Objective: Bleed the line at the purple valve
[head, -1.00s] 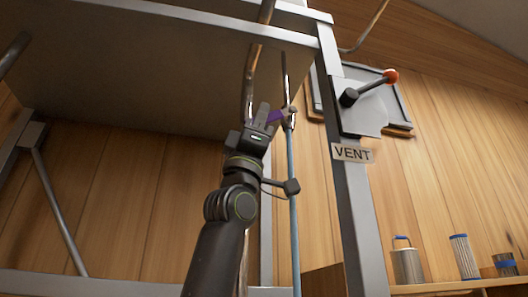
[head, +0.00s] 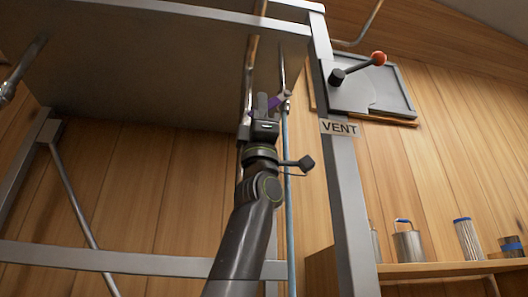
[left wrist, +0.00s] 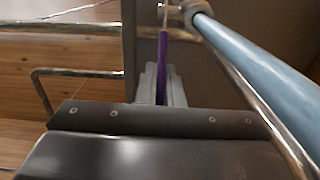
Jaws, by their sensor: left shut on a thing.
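The purple valve handle (head: 277,102) sits on a thin metal pipe under the large pan, near the middle of the head view. My left gripper (head: 268,104) reaches up from below and is shut on the purple handle. In the left wrist view the purple handle (left wrist: 162,68) stands upright between the grey fingers, with the metal valve body just above it. A light blue hose (head: 289,190) hangs from the valve and also shows in the left wrist view (left wrist: 255,75). No liquid is visible. My right gripper is not in view.
A grey frame post (head: 345,190) with a VENT label (head: 339,127) and a red-knobbed lever (head: 378,58) stands to the right. Canisters (head: 408,243) stand on a shelf at lower right.

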